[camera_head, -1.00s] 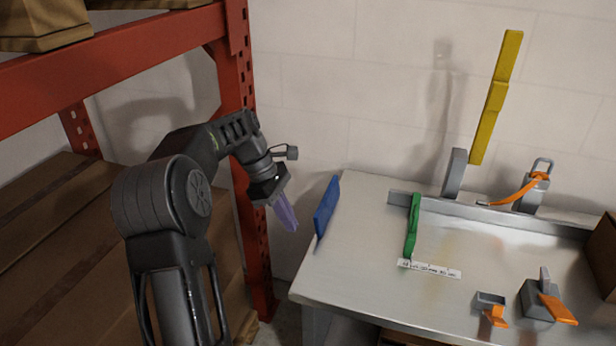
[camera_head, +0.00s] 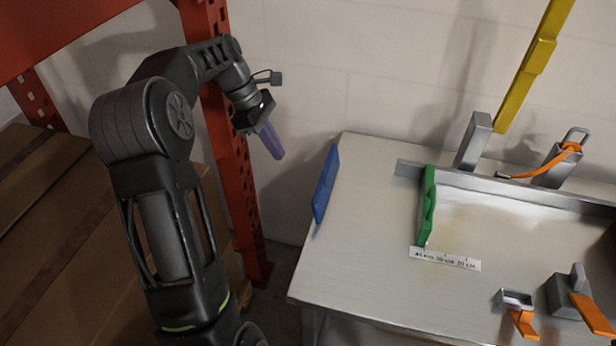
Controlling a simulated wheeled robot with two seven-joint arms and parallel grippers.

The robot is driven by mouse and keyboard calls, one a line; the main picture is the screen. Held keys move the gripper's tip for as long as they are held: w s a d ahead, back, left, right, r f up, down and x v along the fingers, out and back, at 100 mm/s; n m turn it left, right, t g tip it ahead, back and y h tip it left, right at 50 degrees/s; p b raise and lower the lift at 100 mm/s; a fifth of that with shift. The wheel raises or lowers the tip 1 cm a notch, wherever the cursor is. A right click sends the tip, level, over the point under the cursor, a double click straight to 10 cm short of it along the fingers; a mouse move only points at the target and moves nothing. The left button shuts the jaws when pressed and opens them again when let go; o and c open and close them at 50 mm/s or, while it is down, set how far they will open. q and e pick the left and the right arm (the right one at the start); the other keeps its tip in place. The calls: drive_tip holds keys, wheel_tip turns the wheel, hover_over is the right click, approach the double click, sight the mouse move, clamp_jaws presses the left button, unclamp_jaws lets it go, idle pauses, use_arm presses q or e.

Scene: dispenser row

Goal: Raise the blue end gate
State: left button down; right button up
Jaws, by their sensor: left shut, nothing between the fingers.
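The blue end gate (camera_head: 326,184) is a flat blue panel at the left edge of the metal table (camera_head: 375,235). It stands along that edge, its top leaning slightly outward in the picture. My left gripper (camera_head: 277,153), with purple fingers, is shut and empty. It hangs to the left of the blue gate, near the height of its upper half in the picture, with a gap between them. My right gripper is not in view.
A green gate (camera_head: 427,206) stands on the table behind a white label strip (camera_head: 445,259). A yellow bar (camera_head: 533,66) rises at the back. Orange-handled clamps (camera_head: 592,312) sit at the right. A red rack post (camera_head: 232,170) stands close behind my left arm.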

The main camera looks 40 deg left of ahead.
sight(327, 182)
use_arm(q)
drive_tip(key=w+d+f+p, duration=0.2)
drive_tip(key=d+f, duration=0.5)
drive_tip(key=f, duration=0.1)
drive_tip(key=shift+w+d, duration=0.25)
drive_tip(key=shift+w, duration=0.05)
drive_tip(key=shift+f, duration=0.1)
